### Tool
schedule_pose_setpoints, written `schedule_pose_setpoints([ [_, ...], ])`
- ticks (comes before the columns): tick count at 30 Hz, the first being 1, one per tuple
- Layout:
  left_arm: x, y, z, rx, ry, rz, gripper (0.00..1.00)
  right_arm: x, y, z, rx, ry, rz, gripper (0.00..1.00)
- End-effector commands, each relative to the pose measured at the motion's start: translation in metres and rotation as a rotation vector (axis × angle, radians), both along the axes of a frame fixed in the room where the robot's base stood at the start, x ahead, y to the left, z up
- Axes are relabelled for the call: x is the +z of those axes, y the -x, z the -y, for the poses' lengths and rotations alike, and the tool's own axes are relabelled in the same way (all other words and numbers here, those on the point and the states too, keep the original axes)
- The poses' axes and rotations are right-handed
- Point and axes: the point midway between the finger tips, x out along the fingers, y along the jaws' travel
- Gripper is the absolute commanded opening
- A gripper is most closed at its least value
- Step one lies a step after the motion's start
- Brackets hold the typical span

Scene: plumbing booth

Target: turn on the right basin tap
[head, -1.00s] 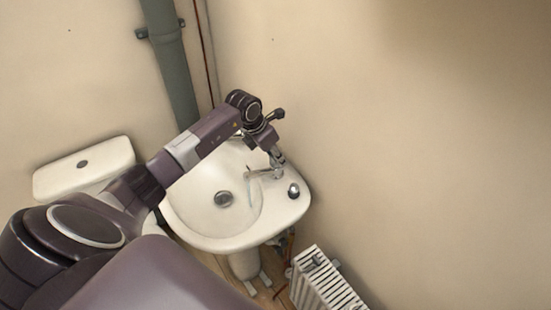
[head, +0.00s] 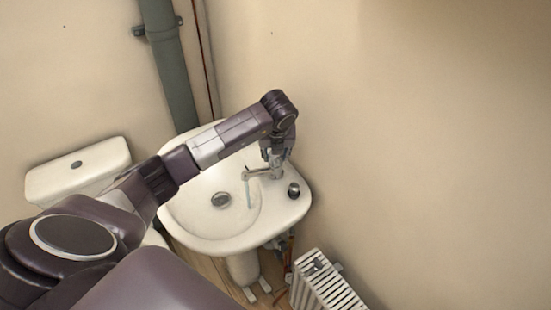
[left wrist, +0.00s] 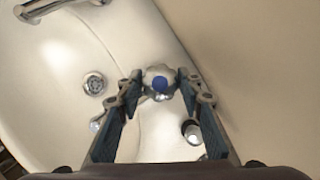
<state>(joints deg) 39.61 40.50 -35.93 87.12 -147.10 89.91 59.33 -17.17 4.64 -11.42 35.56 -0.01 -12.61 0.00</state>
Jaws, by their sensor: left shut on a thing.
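The right basin tap is chrome, and its spout (head: 257,173) points left over the white basin (head: 235,235) in the head view. A thin pale blue streak (head: 248,192), like running water, hangs below the spout. My left gripper (head: 273,162) is on top of this tap and hides most of its head. In the left wrist view, the round chrome tap head with a blue dot (left wrist: 160,82) sits between the fingertips of my left gripper (left wrist: 162,79), which is shut on it. The other tap (left wrist: 50,10) shows at the top left there. My right gripper is not in view.
A round chrome fitting (head: 293,190) sits on the basin rim beside the tap. A white radiator (head: 325,285) stands below right, and a toilet cistern (head: 80,170) at left. The plain wall (head: 420,130) is close behind the tap.

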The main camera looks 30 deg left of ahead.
Motion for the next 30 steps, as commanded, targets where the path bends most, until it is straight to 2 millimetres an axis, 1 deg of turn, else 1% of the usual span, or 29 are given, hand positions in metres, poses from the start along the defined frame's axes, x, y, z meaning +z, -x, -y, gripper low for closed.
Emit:
schedule_pose_setpoints([
  [1,-0.001,-0.002,0.0,0.044,0.0,0.004,0.1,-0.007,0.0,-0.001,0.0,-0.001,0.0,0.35],
  [3,-0.002,-0.002,0.001,0.11,-0.001,0.003,0.1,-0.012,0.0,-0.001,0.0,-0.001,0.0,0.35],
  [15,-0.001,-0.002,0.001,0.459,0.001,0.002,0.1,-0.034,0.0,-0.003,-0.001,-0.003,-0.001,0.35],
  [21,0.0,-0.003,0.001,0.58,0.002,0.004,0.1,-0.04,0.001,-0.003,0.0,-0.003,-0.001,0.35],
  [30,0.001,-0.003,0.001,0.67,0.001,0.003,0.1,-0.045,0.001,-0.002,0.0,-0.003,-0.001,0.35],
])
